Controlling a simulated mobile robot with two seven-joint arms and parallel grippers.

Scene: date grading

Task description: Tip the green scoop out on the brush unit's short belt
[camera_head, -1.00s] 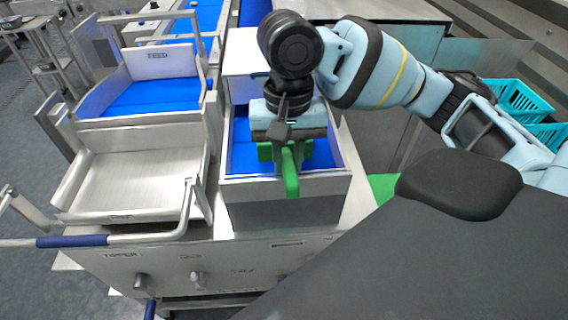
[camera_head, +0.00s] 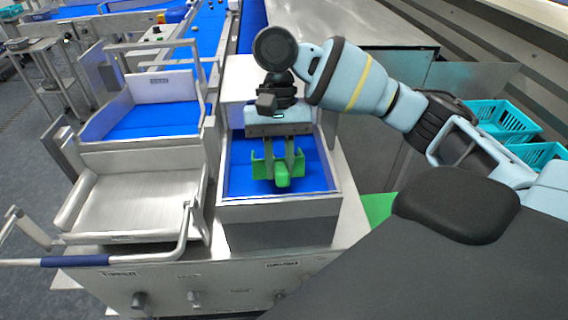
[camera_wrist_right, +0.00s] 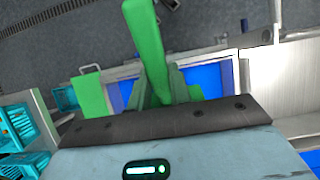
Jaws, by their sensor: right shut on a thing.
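The green scoop (camera_head: 282,181) is held by my right gripper (camera_head: 280,158) over the short blue belt (camera_head: 240,178) in its metal frame. The gripper points down, and its jaws are shut on the scoop's handle. The handle end faces the front rim. In the right wrist view the scoop (camera_wrist_right: 147,45) rises between the fingers, with the blue belt (camera_wrist_right: 208,78) behind it. The scoop's inside is hidden, so I cannot tell whether it holds anything. No dates show on the visible belt. My left gripper is not in view.
A metal tipper tray (camera_head: 135,205) with a blue-gripped bar (camera_head: 75,261) stands to the left. Behind it is another blue belt (camera_head: 150,118). Teal crates (camera_head: 492,118) stand at the right. The frame's front wall (camera_head: 280,213) rises close to the scoop.

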